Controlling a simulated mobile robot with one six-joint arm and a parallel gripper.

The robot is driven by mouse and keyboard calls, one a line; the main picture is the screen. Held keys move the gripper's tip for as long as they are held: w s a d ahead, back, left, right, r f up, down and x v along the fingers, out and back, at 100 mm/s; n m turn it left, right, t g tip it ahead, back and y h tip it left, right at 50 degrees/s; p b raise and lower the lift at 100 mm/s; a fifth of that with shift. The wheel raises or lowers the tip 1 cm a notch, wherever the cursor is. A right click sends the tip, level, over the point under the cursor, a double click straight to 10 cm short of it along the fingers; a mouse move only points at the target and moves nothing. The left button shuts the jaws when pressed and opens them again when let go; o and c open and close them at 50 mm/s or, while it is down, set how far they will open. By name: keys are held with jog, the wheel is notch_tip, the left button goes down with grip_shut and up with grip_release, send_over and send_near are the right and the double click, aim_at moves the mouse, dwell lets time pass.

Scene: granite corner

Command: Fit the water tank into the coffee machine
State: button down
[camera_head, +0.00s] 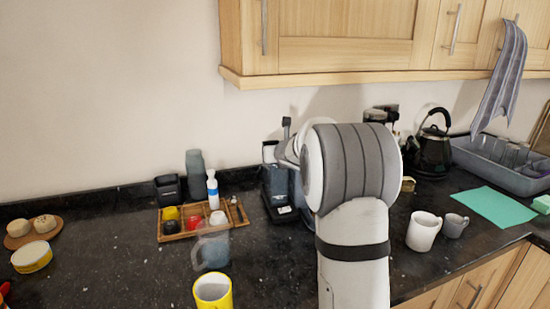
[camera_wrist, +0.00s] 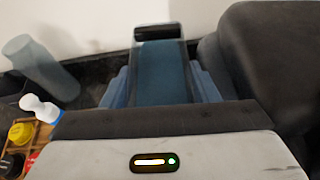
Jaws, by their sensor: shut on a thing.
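The water tank (camera_wrist: 204,86) is a translucent blue container in the middle of the wrist view. My gripper (camera_wrist: 158,60) is shut on it; the contact itself is hard to make out. The coffee machine (camera_wrist: 275,50) is the dark rounded body just right of the tank in the wrist view. In the head view, a dark base with a small white label (camera_head: 282,211) and a bluish body (camera_head: 277,181) show left of my arm, which hides most of the machine. I cannot tell whether the tank touches the machine or is seated.
A wooden tray (camera_head: 175,235) with small cups and a white-blue bottle (camera_head: 212,190) lies to the left. A clear jug (camera_head: 212,250) and a yellow mug (camera_head: 213,292) stand in front. White (camera_head: 423,231) and grey (camera_head: 454,225) mugs stand right. Cupboards (camera_head: 345,52) hang above.

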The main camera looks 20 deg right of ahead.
jog(key=shift+r, duration=0.15)
jog(key=c, duration=1)
grip_release()
jog(key=shift+f, duration=0.25)
jog(key=shift+o, duration=0.9)
jog(key=shift+r, duration=0.1)
